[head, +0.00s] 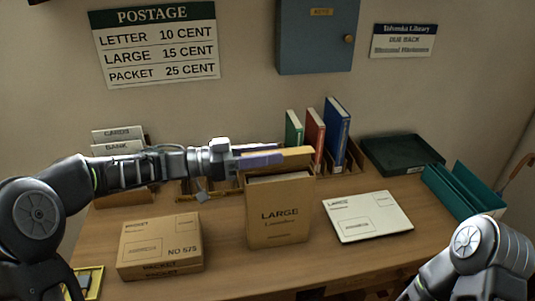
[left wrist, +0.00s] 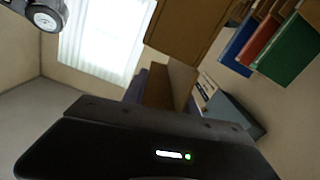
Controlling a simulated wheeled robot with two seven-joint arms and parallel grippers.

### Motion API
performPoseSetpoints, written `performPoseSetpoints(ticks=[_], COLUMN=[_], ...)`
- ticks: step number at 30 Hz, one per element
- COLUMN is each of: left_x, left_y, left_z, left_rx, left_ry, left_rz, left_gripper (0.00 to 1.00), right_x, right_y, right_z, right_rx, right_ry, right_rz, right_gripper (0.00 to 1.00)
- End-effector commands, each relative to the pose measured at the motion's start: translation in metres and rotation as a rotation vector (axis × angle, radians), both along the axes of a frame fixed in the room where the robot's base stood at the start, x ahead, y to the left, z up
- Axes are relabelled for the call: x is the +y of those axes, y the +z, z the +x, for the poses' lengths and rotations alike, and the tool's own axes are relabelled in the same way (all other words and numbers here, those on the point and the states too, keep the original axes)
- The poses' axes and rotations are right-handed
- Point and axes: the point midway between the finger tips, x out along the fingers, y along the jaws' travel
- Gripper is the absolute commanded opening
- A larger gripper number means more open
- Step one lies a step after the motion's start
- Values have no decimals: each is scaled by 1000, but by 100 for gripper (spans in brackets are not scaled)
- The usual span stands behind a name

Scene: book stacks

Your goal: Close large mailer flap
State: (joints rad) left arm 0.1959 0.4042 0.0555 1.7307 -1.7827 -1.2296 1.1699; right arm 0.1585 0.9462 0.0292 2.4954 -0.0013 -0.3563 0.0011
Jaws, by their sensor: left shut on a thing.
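The large mailer (head: 280,212) is a brown upright packet marked LARGE, standing near the middle of the desk. Its flap (head: 290,153) stands up along the back of the open top. My left gripper (head: 268,153) reaches in from the left and is shut on the flap at the mailer's top. In the left wrist view the flap (left wrist: 170,85) shows as a brown strip between the fingers, and the mailer (left wrist: 185,25) is beyond it. Only a link of my right arm shows at the lower right; its gripper is out of view.
A brown parcel (head: 160,245) lies left of the mailer. A white flat envelope (head: 367,216) lies to its right. Books (head: 337,130) stand in a rack behind. A dark green tray (head: 402,155) and a teal holder (head: 462,190) are at the right.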

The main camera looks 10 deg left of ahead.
Motion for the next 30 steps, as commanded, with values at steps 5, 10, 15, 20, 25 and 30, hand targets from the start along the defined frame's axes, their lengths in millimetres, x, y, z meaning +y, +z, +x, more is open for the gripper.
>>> performPoseSetpoints(ticks=[5, 10, 15, 20, 25, 30], left_x=[-1, -3, -4, -6, -7, -8], left_y=[-1, -4, -7, -10, -12, -13], left_z=[-3, -8, -13, -18, -22, -25], left_rx=[-56, -148, -268, -384, -485, -547], left_ry=[0, 0, 0, 0, 0, 0], left_rz=[18, 48, 86, 124, 157, 178], left_gripper=[0, 0, 0, 0, 0, 0], right_x=[0, 0, 0, 0, 0, 0], right_y=[-5, -12, -22, -33, -43, -48], right_z=[0, 0, 0, 0, 1, 1], right_rx=[0, -1, -1, -2, -2, -2], right_ry=[0, 0, 0, -1, -1, 0], right_rz=[0, 0, 0, 0, 0, 0], right_gripper=[48, 48, 48, 48, 48, 48])
